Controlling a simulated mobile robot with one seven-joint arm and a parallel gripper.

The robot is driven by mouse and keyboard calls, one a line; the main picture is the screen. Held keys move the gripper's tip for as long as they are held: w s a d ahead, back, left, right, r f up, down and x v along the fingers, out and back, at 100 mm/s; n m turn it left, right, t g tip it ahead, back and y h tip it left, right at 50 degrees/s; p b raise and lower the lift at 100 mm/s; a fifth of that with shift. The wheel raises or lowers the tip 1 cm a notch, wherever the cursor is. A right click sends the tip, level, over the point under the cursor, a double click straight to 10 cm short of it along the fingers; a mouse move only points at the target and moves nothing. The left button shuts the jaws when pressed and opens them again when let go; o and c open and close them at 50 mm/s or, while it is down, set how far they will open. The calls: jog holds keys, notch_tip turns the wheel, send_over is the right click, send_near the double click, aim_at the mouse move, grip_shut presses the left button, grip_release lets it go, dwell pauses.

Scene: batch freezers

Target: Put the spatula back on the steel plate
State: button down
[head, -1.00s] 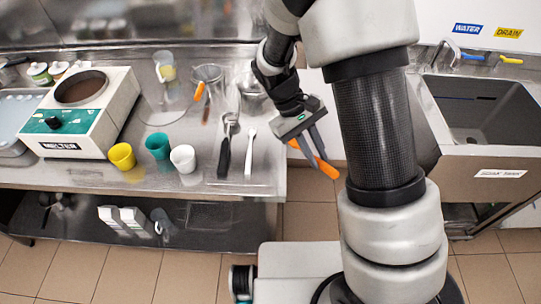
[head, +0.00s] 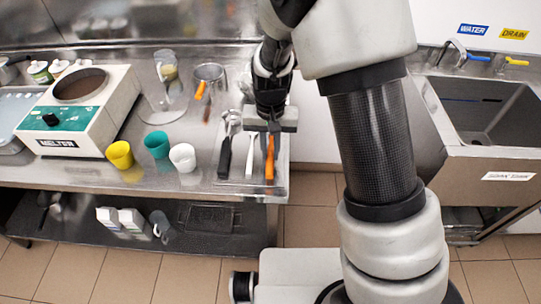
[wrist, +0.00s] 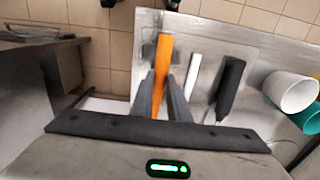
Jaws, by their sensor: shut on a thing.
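The orange-handled spatula (head: 269,162) is between the fingers of my gripper (head: 262,150), which is shut on it. In the wrist view its orange handle (wrist: 162,55) points away from my gripper (wrist: 161,95); its far part is hidden by the gripper. The steel plate (head: 279,184) lies at the right end of the counter. The spatula is over the plate's right part, beside a white-handled tool (head: 249,158) and a black-handled tool (head: 224,158). The plate also shows in the wrist view (wrist: 228,42). I cannot tell whether the spatula touches it.
White (head: 183,157), teal (head: 157,145) and yellow (head: 119,155) cups stand left of the plate. The melter (head: 80,110) is at the left. A gap separates the counter from the sink (head: 490,108) at right.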

notch_tip(320, 180, down, 3)
jog(key=shift+r, duration=0.15)
jog(key=c, duration=1.7)
grip_release()
jog(key=s+d+r+t, duration=0.1)
jog(key=s+d+r, duration=0.1)
jog(key=r, duration=0.6)
jog(key=s+d+r+y, duration=0.1)
jog(key=s+d+r, duration=0.15)
jog(key=r, duration=0.55)
jog(key=s+d+r+t, duration=0.1)
jog(key=d+r, duration=0.2)
jog(key=r, duration=0.5)
jog(key=shift+s+d+r+t+h, duration=0.15)
jog(key=shift+s+d+r+t, duration=0.7)
jog(key=shift+s, duration=1.2)
jog(key=shift+s+d+r+t+h, duration=0.2)
jog(key=shift+s+d+r+t, duration=0.15)
jog(key=shift+s+d+r, duration=1.4)
jog(key=shift+s+d+r+t+h, duration=0.15)
jog(key=shift+s+d+r+t, duration=0.6)
jog(key=shift+s, duration=1.65)
jog(key=shift+d+f, duration=0.2)
jog(key=shift+f, duration=0.1)
